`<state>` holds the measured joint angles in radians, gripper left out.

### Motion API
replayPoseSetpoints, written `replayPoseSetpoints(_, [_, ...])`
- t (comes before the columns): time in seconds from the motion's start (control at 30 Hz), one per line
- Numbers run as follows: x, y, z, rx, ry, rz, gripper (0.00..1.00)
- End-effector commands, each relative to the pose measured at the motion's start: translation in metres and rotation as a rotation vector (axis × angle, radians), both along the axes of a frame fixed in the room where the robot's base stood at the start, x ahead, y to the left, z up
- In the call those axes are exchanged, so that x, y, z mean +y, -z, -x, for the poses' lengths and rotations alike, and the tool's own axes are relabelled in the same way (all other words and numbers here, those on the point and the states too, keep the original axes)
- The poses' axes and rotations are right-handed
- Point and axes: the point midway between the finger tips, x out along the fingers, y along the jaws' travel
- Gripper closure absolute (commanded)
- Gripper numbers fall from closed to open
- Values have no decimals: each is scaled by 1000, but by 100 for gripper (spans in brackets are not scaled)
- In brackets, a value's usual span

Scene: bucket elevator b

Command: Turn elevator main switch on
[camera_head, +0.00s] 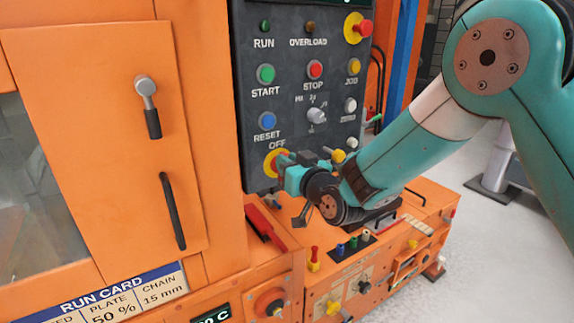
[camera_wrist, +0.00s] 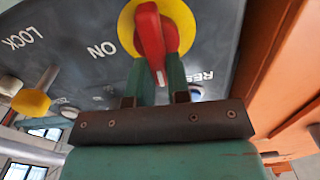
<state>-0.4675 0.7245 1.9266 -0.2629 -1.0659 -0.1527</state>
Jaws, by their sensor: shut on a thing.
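The main switch is a red rotary handle (camera_wrist: 150,32) on a yellow disc (camera_wrist: 183,22), low on the dark control panel. Its yellow disc (camera_head: 269,163) also shows in the head view, below the OFF label, with my gripper (camera_head: 285,165) covering most of the handle. In the wrist view my gripper (camera_wrist: 157,72) has its two teal fingers on either side of the handle and is shut on it. The handle's white-marked end points down the picture between the fingers. The ON label (camera_wrist: 102,49) is left of the handle there; the OFF label is hidden in that view.
Above the switch are the blue RESET button (camera_head: 267,121), green START button (camera_head: 265,73), red STOP button (camera_head: 315,69) and a red emergency knob (camera_head: 362,28). A yellow knob (camera_wrist: 31,102) sits near LOCK. An orange box (camera_head: 380,250) with small knobs lies below my arm.

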Motion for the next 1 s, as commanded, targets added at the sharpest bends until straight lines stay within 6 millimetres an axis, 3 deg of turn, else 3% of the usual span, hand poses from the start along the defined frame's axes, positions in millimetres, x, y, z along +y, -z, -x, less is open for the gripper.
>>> replayPoseSetpoints(1.0, [-12, 9, -7, 514, 2, -756, 100])
